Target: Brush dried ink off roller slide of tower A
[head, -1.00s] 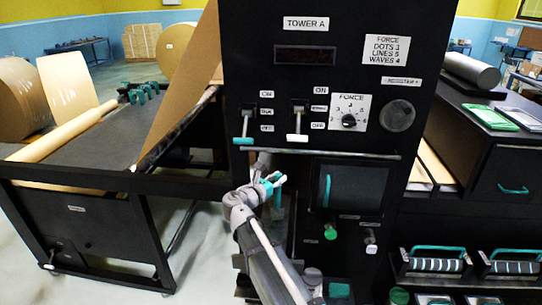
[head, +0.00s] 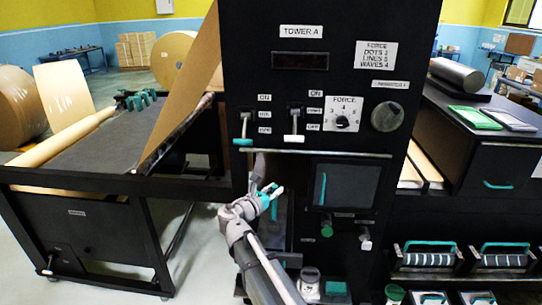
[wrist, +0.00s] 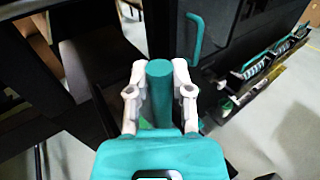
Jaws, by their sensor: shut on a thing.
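Tower A (head: 301,85) is a tall black machine with a label, switches and a force dial. My gripper (head: 273,191) is in front of its dark lower opening, left of the small dark window (head: 345,187). In the wrist view my gripper (wrist: 159,85) is shut around an upright teal cylinder (wrist: 160,70), which looks like the brush handle. Bristles are hidden. I cannot make out the roller slide or any dried ink on it.
A teal-tipped switch (head: 244,128) and a white-tipped switch (head: 294,125) sit above a thin horizontal bar (head: 320,153). The paper feed table (head: 115,140) stands left. Rollers with teal handles (head: 428,257) rest on a low shelf at right. Open floor lies at lower left.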

